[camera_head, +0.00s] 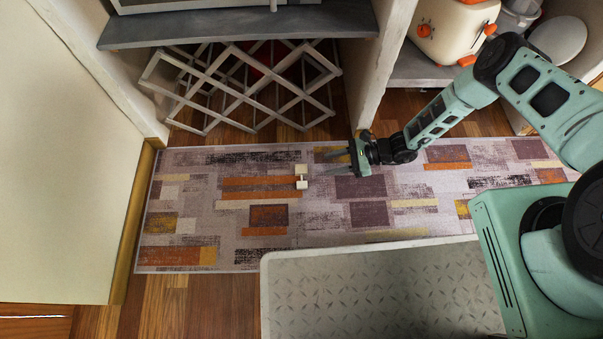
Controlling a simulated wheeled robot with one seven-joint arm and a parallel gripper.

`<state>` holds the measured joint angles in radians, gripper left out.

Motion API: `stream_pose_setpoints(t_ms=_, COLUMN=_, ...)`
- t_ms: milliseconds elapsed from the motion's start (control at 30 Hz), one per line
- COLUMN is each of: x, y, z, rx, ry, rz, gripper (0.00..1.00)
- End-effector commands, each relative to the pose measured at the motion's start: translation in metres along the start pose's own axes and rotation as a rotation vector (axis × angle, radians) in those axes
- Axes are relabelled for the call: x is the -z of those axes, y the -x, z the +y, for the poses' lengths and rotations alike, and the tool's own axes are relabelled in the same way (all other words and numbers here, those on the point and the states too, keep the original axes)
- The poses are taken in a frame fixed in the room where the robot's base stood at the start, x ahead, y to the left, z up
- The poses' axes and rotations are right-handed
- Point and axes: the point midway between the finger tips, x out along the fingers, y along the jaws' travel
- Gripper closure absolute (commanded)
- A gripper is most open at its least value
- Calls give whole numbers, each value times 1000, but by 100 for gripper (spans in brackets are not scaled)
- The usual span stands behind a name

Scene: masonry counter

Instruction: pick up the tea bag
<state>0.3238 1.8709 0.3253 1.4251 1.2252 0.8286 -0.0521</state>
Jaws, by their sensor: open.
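A small pale tea bag (301,170) shows in the head view over the patterned rug. It looks like two light squares joined by a thin dark piece. My gripper (338,164) is a short way to the right of it in the picture. Its two fingers are spread and point left toward the tea bag, with nothing between them. The picture does not show clearly whether the gripper and tea bag are at the same height.
A patterned rug (200,190) covers the wooden floor. A folding lattice rack (240,90) stands under a grey counter (240,25) at the back. A cream toaster (452,30) sits on a shelf at the upper right. A cream panel (60,170) bounds the left.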

Motion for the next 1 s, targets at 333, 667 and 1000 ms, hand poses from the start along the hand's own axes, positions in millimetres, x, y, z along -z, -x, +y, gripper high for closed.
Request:
stream_pose_setpoints(t_ms=333, x=2, y=-34, z=0, rx=-2, ry=1, rz=0, gripper=58)
stream_pose_setpoints(t_ms=667, x=4, y=-75, z=-3, rx=-2, ry=3, rz=0, gripper=58)
stream_pose_setpoints(t_ms=1000, x=0, y=-82, z=-4, rx=0, ry=2, rz=0, gripper=58)
